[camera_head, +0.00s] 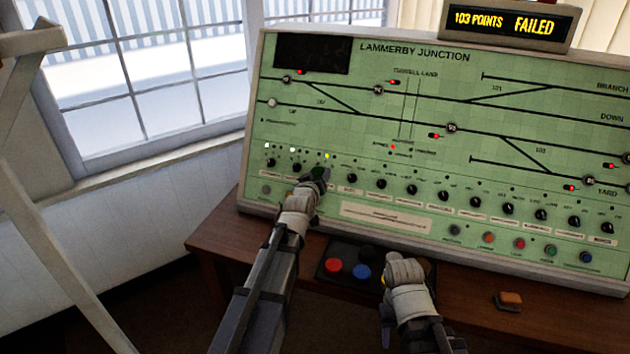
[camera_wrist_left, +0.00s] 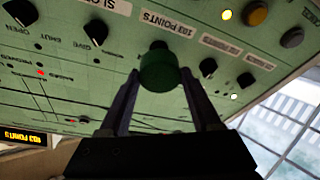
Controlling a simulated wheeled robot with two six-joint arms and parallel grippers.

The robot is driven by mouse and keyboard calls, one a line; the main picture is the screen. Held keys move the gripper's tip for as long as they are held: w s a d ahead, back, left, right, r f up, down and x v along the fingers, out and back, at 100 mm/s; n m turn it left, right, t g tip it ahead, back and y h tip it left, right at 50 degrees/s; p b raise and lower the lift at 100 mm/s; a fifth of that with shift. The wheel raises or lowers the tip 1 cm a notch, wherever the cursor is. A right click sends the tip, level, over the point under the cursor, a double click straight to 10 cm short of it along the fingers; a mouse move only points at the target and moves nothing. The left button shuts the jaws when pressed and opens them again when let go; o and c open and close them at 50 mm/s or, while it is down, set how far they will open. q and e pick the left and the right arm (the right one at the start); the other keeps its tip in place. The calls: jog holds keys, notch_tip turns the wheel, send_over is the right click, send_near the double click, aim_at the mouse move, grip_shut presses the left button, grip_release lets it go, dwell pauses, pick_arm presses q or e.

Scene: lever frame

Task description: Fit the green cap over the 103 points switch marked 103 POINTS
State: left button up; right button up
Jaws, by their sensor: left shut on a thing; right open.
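The green cap (camera_wrist_left: 158,72) is held between the two fingers of my left gripper (camera_wrist_left: 160,88) in the left wrist view. It is right at the panel, in line with the switch (camera_wrist_left: 157,45) by the label 103 POINTS (camera_wrist_left: 172,23). A dark piece shows just past the cap; I cannot tell whether the cap is around the switch or only in front of it. In the head view my left gripper (camera_head: 317,178) reaches the panel's lower left and mostly hides cap and switch. My right gripper (camera_head: 402,264) is open above the desk; its fingers are hardly visible.
A dark tray (camera_head: 347,250) on the desk holds a red cap (camera_head: 333,265) and a blue cap (camera_head: 362,271). Neighbouring black switches (camera_head: 352,179) stand close on the green panel (camera_head: 330,120). An orange-brown block (camera_head: 509,299) lies at right. The display (camera_head: 505,22) reads 103 POINTS FAILED.

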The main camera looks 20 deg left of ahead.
pick_arm(q)
jog(key=shift+w+d+f+b, duration=0.1)
jog(key=shift+w+f+b, duration=0.35)
jog(key=shift+w, duration=0.45)
jog(key=shift+w+f+b, duration=0.35)
jog(key=shift+w+f, duration=0.15)
jog(key=shift+w, duration=0.35)
jog(key=o, duration=1.4)
jog(key=shift+s+a+r+p, duration=0.1)
jog(key=shift+s+r+p, duration=0.55)
jog(key=shift+s, duration=0.55)
jog(key=shift+s+a+r+p, duration=0.1)
jog(key=shift+s+r+p, duration=0.5)
jog(key=shift+s, duration=0.55)
jog(key=shift+s+r+p, duration=0.65)
jog(key=shift+s, duration=0.55)
